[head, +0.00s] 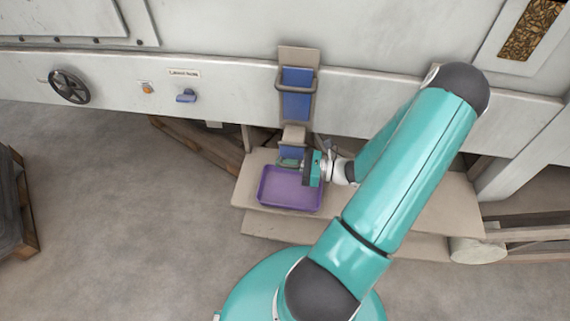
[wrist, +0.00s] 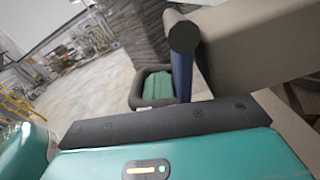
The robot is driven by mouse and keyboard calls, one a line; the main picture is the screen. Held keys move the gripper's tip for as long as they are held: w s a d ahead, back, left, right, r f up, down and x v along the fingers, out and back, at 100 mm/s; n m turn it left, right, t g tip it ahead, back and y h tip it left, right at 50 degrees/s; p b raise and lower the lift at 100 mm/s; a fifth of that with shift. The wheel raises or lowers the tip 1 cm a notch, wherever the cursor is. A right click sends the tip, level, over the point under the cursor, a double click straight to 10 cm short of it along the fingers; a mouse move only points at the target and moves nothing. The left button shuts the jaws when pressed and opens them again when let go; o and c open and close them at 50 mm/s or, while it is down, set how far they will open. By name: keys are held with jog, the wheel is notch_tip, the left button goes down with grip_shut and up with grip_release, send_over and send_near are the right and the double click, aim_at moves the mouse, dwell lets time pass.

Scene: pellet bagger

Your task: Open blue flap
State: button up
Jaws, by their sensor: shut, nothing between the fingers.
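A blue panel (head: 296,104) sits on an upright tan plate on the machine front, with a dark bar handle across it. A second, smaller blue piece (head: 291,151) shows lower down, under a tan box-shaped part; I cannot tell which is the flap. My gripper (head: 288,163) is shut and empty, right at the lower blue piece, above the purple tray. Contact cannot be made out. In the wrist view, a thin blue edge (wrist: 181,76) hangs under a dark round bar end, just right of my fingers (wrist: 155,88).
A purple tray (head: 290,188) stands on a tan platform (head: 345,218) below the gripper. A black handwheel (head: 69,87) and a blue knob (head: 186,96) are on the machine front to the left. Pallet wood lies beneath the machine. The floor at left is mostly clear.

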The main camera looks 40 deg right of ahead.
jog(key=shift+o, duration=1.1)
jog(key=shift+s+a+f, duration=0.15)
jog(key=shift+a+f, duration=0.05)
jog(key=shift+a, duration=0.2)
jog(key=shift+d, duration=0.15)
jog(key=shift+s+d+r, duration=0.2)
jog(key=shift+s+d, duration=0.95)
jog(key=shift+d, duration=0.25)
jog(key=shift+o, duration=0.4)
jog(key=shift+s+d+r, duration=0.15)
jog(key=shift+s+d, duration=0.1)
jog(key=shift+s, duration=0.35)
jog(key=shift+s+d+r, duration=0.1)
jog(key=shift+s+d, duration=0.15)
jog(key=shift+s, duration=0.35)
jog(key=v, duration=0.3)
jog(key=shift+w+d+f, duration=0.2)
jog(key=shift+w+a, duration=0.1)
jog(key=shift+w, duration=0.05)
